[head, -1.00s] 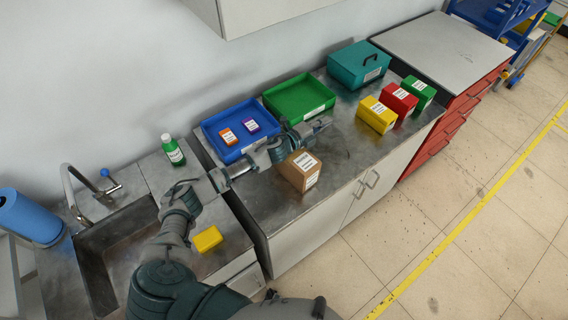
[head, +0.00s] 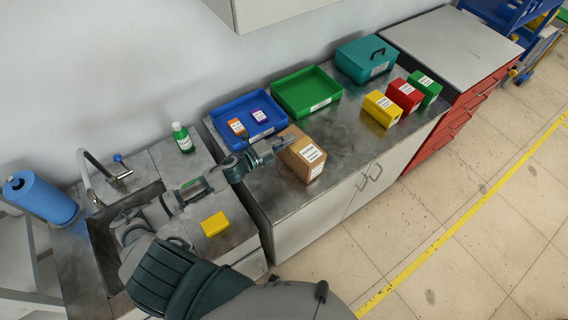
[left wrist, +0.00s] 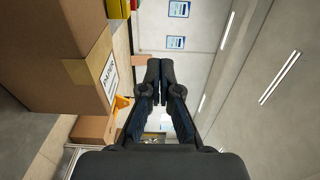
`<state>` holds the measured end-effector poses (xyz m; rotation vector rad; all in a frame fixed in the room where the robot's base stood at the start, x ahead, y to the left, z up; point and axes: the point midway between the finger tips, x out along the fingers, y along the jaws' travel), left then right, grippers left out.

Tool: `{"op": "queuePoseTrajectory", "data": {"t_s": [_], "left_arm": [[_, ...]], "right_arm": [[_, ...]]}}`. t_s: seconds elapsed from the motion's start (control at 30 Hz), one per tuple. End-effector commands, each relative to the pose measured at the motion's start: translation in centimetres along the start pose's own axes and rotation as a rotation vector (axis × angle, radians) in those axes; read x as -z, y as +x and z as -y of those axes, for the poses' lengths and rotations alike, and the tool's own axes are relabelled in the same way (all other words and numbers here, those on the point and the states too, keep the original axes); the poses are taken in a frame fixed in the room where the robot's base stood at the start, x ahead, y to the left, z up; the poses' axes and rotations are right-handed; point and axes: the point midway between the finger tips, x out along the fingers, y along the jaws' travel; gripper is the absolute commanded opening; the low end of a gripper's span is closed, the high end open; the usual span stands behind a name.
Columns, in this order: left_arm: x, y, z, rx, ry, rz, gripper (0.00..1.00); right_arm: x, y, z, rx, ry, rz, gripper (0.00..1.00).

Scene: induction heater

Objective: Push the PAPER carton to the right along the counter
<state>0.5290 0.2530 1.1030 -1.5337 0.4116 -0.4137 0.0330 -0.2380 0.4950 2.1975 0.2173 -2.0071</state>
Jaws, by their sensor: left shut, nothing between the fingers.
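The PAPER carton (head: 303,158) is a brown cardboard box with white labels, upright on the steel counter (head: 345,135) near its front edge. In the left wrist view the carton (left wrist: 60,55) fills the upper left, its PAPER label partly readable. My left gripper (head: 284,144) is shut and empty at the carton's upper left edge in the head view, partly covering it. In the wrist view the shut fingers (left wrist: 153,75) point past the carton, with a gap between. Whether any part of my gripper touches the carton cannot be told. My right gripper is not in view.
Yellow (head: 382,109), red (head: 405,95) and green (head: 425,87) boxes stand farther right, with bare counter before them. A blue tray (head: 227,112) with two small boxes, a green tray (head: 292,104) and a teal case (head: 366,58) line the back.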

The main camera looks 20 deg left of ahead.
Motion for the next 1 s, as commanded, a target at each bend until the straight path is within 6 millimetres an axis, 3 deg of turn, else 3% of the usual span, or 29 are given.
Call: {"op": "queuePoseTrajectory", "data": {"t_s": [0.13,0.7,0.9,1.0], "left_arm": [[0.1,-2.8,0.0,-0.004,-0.001,0.001,0.0],[-0.2,-2.4,-12.8,0.0,-0.006,0.002,0.0],[-0.1,-2.4,-15.3,0.001,-0.004,0.001,0.0],[-0.1,-1.6,-14.9,0.002,-0.001,0.001,0.0]], "right_arm": [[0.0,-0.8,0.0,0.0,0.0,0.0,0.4],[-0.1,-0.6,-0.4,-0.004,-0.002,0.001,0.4],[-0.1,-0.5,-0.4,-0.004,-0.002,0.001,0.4],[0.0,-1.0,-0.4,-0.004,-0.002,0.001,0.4]]}}
